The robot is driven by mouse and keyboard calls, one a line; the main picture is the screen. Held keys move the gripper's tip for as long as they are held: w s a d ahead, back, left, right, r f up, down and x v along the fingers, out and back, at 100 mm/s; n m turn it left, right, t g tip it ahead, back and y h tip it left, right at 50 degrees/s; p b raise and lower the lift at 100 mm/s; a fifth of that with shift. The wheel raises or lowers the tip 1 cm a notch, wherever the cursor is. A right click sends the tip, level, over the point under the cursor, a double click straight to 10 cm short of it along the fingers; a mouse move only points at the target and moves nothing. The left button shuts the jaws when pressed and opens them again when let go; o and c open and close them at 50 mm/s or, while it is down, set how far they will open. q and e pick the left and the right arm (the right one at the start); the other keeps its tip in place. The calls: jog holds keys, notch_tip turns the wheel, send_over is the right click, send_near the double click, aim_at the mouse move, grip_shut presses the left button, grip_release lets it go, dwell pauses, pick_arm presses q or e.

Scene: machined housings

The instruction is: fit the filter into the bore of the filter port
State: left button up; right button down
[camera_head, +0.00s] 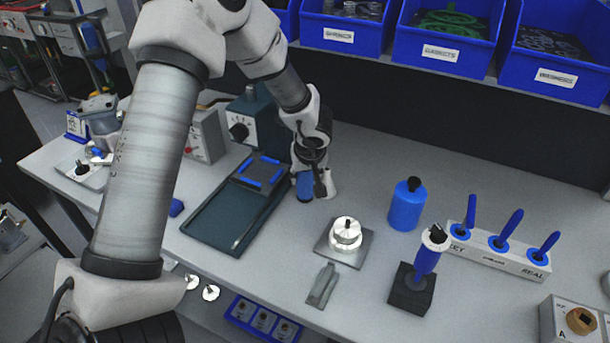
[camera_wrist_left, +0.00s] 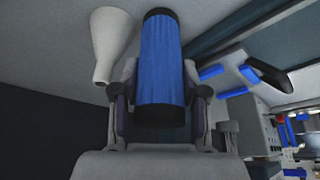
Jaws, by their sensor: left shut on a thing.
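The filter is a blue cylinder with black ends, and it shows large in the left wrist view (camera_wrist_left: 160,62). My left gripper (camera_wrist_left: 158,105) is shut on it, a finger on each side. In the head view the left gripper (camera_head: 311,172) points down behind the middle of the bench, and part of the blue filter (camera_head: 305,187) shows below it. Whether the filter touches the bench is unclear. I cannot tell for sure which part is the filter port. A round metal fitting (camera_head: 345,237) on a grey plate stands to the right of the gripper. My right gripper is not in view.
A pale funnel-like piece (camera_wrist_left: 114,45) is close beside the filter. A dark green tray (camera_head: 215,232) lies left of the gripper. A blue bottle (camera_head: 407,208), a black stand (camera_head: 411,290) and a rack of blue-handled tools (camera_head: 505,255) stand to the right. Blue bins (camera_head: 440,55) hang behind.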

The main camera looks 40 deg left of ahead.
pick_arm(q)
jog(key=shift+s, duration=0.1)
jog(key=o, duration=1.1)
jog(key=shift+f, duration=0.1)
jog(key=shift+o, duration=0.2)
